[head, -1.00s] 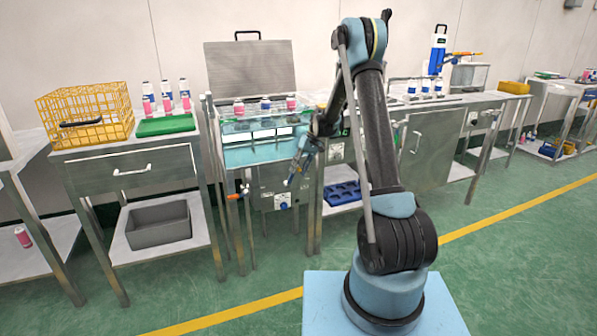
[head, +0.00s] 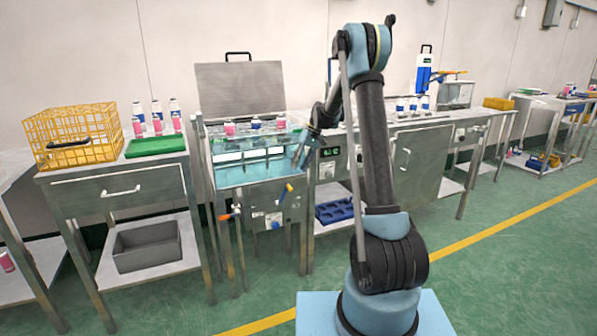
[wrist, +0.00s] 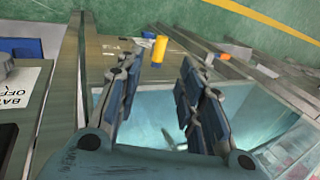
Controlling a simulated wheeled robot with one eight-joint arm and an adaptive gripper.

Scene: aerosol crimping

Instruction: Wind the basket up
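The steel water bath (head: 258,197) stands left of my arm, with blue-green water behind its clear front. Several cans (head: 229,129) show in a row above the water; the basket under them is not clearly made out. A crank with a yellow grip (head: 289,187) is on the bath's front. The yellow grip also shows in the wrist view (wrist: 159,48), beyond my fingertips and apart from them. My gripper (head: 300,158) is above the crank, by the bath's front right corner. In the wrist view my gripper (wrist: 162,62) is open, with nothing between its fingers.
An orange-handled valve (head: 230,214) and a blue knob (head: 275,225) are on the bath's front. Left stands a steel table (head: 120,190) with a yellow wire crate (head: 75,135) and green tray (head: 155,146). A steel bench (head: 425,160) is at right. The green floor in front is clear.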

